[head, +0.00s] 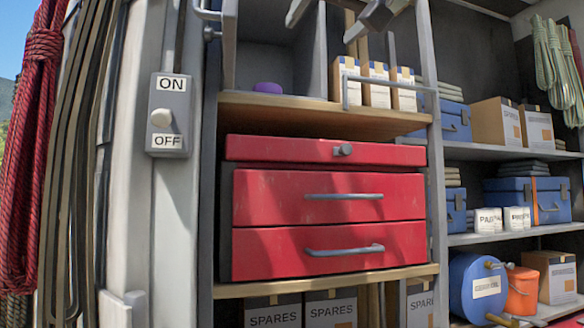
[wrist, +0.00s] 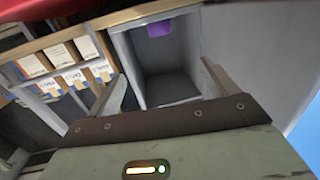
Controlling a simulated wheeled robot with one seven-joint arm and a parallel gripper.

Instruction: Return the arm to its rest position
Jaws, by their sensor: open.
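My gripper (wrist: 162,85) shows in the wrist view with its two pale fingers spread wide apart. Nothing is between the fingers. Beyond them is an open grey cubby (wrist: 170,88) with a purple object (wrist: 158,29) in it, apart from the fingers. In the head view the purple object (head: 268,88) rests on the wooden shelf (head: 300,118). Grey metal parts at the top edge of the head view are cut off, and I cannot tell whether they are my arm.
Below the shelf is a red chest (head: 315,225) with its drawers shut. Small labelled boxes (head: 376,84) stand behind a rail on the shelf. An ON/OFF switch (head: 167,115) is on the left post. Blue cases and canisters fill the shelves at right.

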